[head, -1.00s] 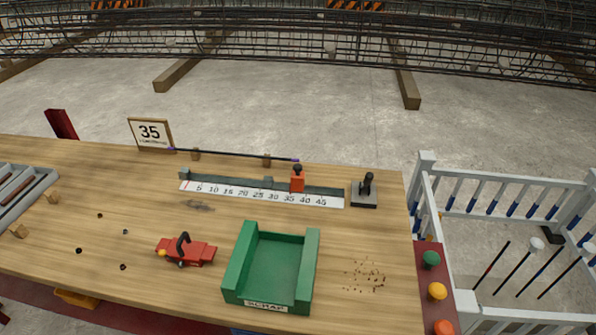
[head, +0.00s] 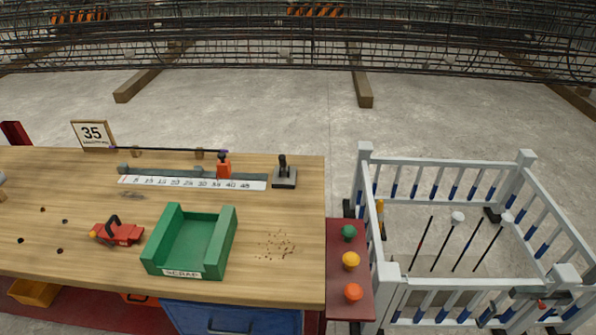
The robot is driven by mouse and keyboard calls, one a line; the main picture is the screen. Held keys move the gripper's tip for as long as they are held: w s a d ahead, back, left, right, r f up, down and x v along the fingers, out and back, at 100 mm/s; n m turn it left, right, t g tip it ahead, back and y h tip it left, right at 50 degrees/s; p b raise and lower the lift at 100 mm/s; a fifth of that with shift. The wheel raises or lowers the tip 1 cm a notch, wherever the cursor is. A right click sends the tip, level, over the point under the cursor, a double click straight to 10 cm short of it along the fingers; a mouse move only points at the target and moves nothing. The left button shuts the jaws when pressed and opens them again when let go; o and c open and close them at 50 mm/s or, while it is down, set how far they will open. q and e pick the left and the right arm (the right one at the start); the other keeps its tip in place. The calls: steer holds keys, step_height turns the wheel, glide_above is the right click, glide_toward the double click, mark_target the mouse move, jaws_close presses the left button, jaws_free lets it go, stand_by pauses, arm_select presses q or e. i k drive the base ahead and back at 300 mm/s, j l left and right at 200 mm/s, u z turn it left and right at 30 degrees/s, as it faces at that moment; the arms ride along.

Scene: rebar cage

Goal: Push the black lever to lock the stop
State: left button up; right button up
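The orange stop (head: 224,168) sits on the grey rail above the white ruler (head: 192,182), near the 35 to 40 marks. A small black lever (head: 223,157) stands on top of the stop; whether it is locked is too small to tell. A thin dark rod (head: 165,149) lies behind the rail, its right end close to the stop.
A black-handled device (head: 284,174) stands right of the ruler. A green scrap tray (head: 190,243) and a red tool (head: 118,232) are at the front. A red panel with coloured buttons (head: 349,275) and a white railing (head: 450,164) are to the right.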

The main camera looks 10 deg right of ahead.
mark_target(283, 164)
steer(key=l+u, duration=0.1)
steer(key=l, duration=0.3)
steer(key=k+l+u, duration=0.15)
steer(key=l, duration=0.2)
steer(key=l+u, duration=0.1)
steer(key=l, duration=0.3)
steer(key=k+l+u, duration=0.15)
steer(key=l, duration=0.2)
steer(key=i+l+u, duration=0.2)
steer(key=l, duration=0.35)
steer(key=l+u, duration=0.2)
steer(key=l, duration=0.35)
steer(key=i+l, duration=0.25)
steer(key=l, duration=0.2)
steer(key=z, duration=0.1)
steer(key=k+l, duration=0.05)
